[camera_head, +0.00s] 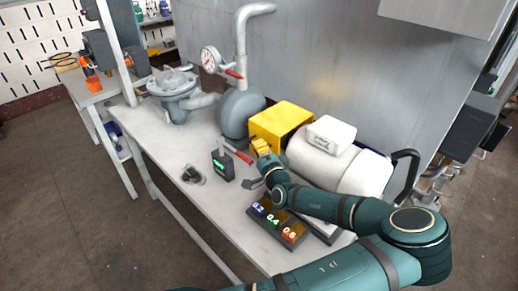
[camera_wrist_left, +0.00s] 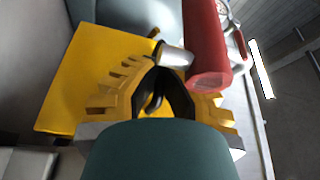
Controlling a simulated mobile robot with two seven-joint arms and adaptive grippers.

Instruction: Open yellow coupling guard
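The yellow coupling guard (camera_head: 282,122) is a box between the grey round pump body and the white motor in the head view. Its flat yellow face (camera_wrist_left: 85,80) fills the left of the left wrist view. My left gripper (camera_head: 260,147) has its yellow fingers right at the near side of the guard. In the wrist view the fingers (camera_wrist_left: 165,70) slope together, with a short silver cylinder (camera_wrist_left: 175,55) at their tips. Whether they hold it is unclear. A small piece sticks up at the guard's edge. My right gripper is out of view.
A red handle (camera_head: 237,151) lies close beside my left gripper and shows large in the wrist view (camera_wrist_left: 207,50). The pump body (camera_head: 241,112), white motor (camera_head: 345,166), dark meter (camera_head: 222,165) and numbered block (camera_head: 273,222) crowd the bench. The bench's front left is mostly clear.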

